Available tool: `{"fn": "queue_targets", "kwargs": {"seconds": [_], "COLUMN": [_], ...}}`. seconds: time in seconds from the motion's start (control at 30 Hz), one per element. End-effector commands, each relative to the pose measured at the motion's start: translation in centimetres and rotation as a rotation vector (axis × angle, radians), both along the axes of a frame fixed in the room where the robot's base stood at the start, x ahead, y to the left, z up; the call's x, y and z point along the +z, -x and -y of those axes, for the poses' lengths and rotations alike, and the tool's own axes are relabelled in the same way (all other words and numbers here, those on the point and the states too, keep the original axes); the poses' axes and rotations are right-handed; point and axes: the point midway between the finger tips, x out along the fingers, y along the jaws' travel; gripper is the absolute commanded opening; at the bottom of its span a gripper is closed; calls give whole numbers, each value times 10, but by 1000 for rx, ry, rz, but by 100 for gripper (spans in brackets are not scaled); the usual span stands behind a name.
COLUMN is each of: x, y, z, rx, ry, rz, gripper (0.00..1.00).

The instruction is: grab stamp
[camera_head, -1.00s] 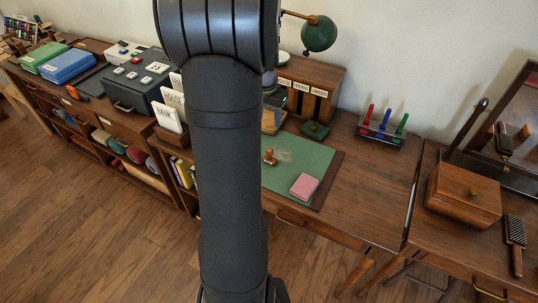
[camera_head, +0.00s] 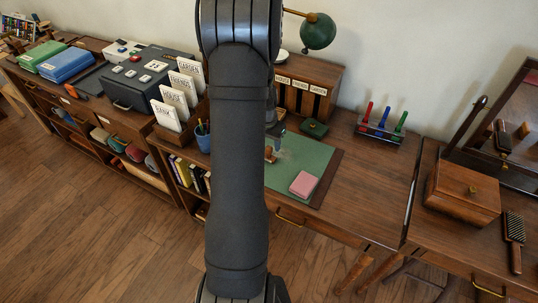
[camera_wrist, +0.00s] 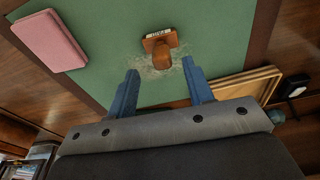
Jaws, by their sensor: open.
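The stamp (camera_wrist: 161,46), a small wooden block with a rounded handle, is on the green desk mat (camera_wrist: 110,50). In the head view the stamp (camera_head: 270,154) is partly hidden by my arm. My gripper (camera_wrist: 162,85) is open and empty in the wrist view, its two blue fingers pointing toward the stamp. The stamp is just beyond the fingertips, about midway between their lines, and apart from them. In the head view a little of my gripper (camera_head: 278,136) shows beside my arm, close to the stamp.
A pink pad (camera_head: 304,184) lies on the mat's front right. A small green box (camera_head: 315,128) is behind the mat. Wooden trays (camera_wrist: 245,85) lie near the right finger in the wrist view. A wooden letter organizer (camera_head: 325,90) and colored stamps in a rack (camera_head: 382,131) stand further back.

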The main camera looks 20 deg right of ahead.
Motion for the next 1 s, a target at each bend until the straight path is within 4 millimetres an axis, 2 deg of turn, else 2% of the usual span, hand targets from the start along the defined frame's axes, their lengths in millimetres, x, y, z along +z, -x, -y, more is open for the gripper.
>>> {"fn": "queue_targets", "kwargs": {"seconds": [0.1,0.23,0.53,0.57,0.7,0.8,1.0], "x": [-19,-32,-36,-36,-36,-36,-36], "y": [-4,-5,-6,-6,-6,-6,-6], "z": [-1,1,2,2,1,1,1], "rx": [1,0,0,0,0,0,0], "ry": [-1,0,0,0,0,0,0], "rz": [-3,-1,0,0,0,0,0], "gripper": [47,47,47,43,16,0,0]}}
